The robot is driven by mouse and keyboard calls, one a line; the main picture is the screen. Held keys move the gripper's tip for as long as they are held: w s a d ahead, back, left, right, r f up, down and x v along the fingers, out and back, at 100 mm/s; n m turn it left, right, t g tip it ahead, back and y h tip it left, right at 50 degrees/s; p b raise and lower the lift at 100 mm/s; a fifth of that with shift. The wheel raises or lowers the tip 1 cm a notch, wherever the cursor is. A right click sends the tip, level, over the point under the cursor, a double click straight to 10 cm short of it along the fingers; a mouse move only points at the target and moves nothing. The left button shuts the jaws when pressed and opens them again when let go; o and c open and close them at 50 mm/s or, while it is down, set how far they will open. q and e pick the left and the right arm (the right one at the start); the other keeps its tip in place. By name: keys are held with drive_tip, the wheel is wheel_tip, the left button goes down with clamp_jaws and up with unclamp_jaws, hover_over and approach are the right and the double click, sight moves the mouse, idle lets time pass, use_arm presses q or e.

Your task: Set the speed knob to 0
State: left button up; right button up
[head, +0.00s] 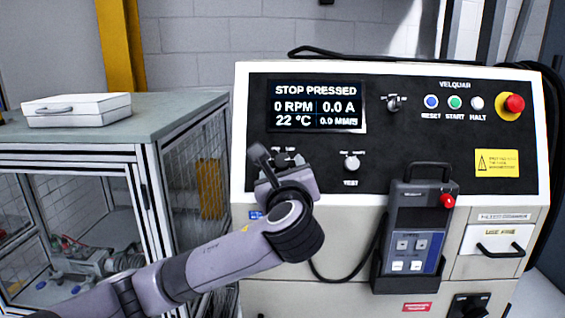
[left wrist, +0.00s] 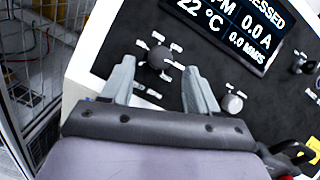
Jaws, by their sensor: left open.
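A black knob (left wrist: 158,58) with several small white labels around it, too small to read, appears to be the speed knob. It sits on the black panel (head: 430,145), below the display. My left gripper (head: 273,160) is in front of this spot in the head view and mostly hides the knob. In the left wrist view its two open fingers (left wrist: 159,72) point at the panel, one on each side of the knob; I cannot tell whether they touch it. The display (head: 317,105) reads STOP PRESSED, 0 RPM, 0.0 A. My right gripper is not in view.
A pale test knob (head: 351,162) is right of the gripper, and a black selector (head: 394,102) is higher up. A pendant (head: 415,230) hangs on the front, with a cable beside it. A red stop button (head: 515,103) is at the upper right. A caged table (head: 165,115) stands left.

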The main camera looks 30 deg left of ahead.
sight(282, 161)
use_arm(q)
drive_tip(key=shift+x, duration=1.8)
drive_tip(key=c, duration=1)
drive_tip(key=shift+c, duration=0.2)
